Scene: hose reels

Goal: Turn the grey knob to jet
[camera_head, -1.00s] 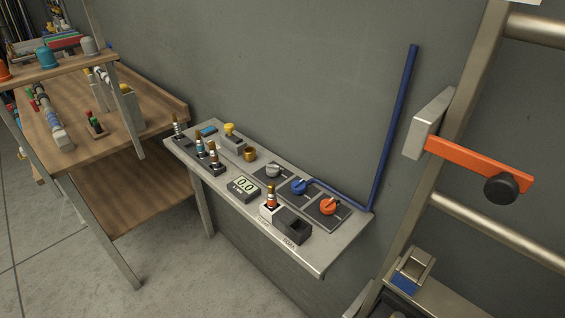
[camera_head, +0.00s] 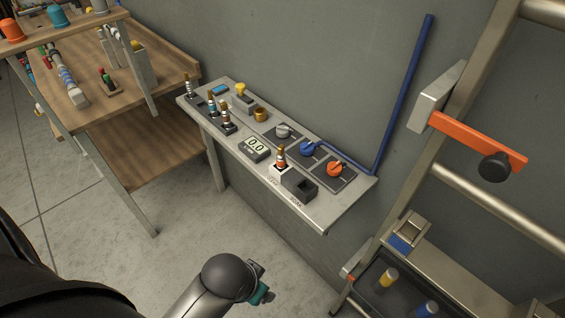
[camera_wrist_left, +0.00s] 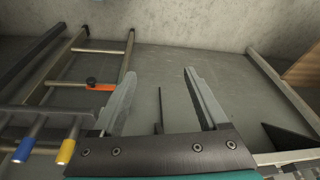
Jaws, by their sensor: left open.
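The grey knob (camera_head: 283,131) sits on a dark plate on the wall shelf (camera_head: 310,216), left of the blue knob (camera_head: 307,148) and the orange knob (camera_head: 335,169). Its markings are too small to read. My left arm comes in at the bottom of the head view, below and in front of the shelf and well apart from the knob; its fingertips are hidden there. In the left wrist view my left gripper (camera_wrist_left: 163,95) is open and empty, with its two fingers spread. I cannot make out the grey knob in the wrist view. My right gripper is not in view.
On the shelf stand a display (camera_head: 255,148), several banded nozzles and a dark holder block (camera_head: 299,186). A blue pipe (camera_head: 402,95) rises behind the shelf's right end. A metal rack with an orange lever (camera_head: 475,140) stands right. A wooden bench (camera_head: 150,83) stands left.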

